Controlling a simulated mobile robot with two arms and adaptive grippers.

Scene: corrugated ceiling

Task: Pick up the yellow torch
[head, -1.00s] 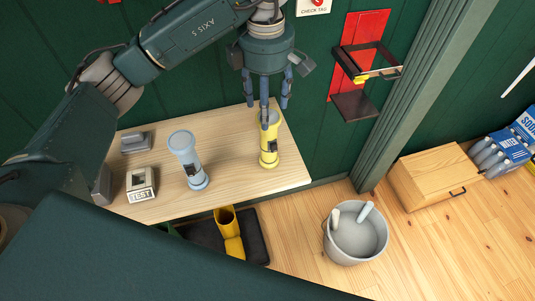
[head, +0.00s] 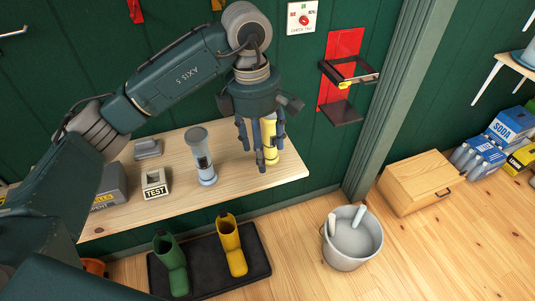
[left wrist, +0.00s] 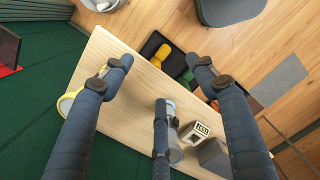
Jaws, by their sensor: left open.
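The yellow torch (head: 270,140) stands upright near the right end of the wooden shelf (head: 233,185). My left gripper (head: 261,150) hangs over the shelf with its fingers pointing down and spread, in front of the torch, hiding part of it. In the left wrist view, the torch (left wrist: 66,104) shows at the left, mostly behind one finger of my open left gripper (left wrist: 160,88). I cannot tell whether a finger touches it. Nothing is seen held. A light blue-grey torch (head: 201,155) stands to the left, also in the left wrist view (left wrist: 173,130). My right gripper is not in view.
A TEST block (head: 155,183) and a grey box (head: 110,186) sit on the shelf's left part. A red wall panel with a dark bracket (head: 345,110) is to the right. Boots on a black mat (head: 205,268) and a grey bucket (head: 350,255) stand on the floor.

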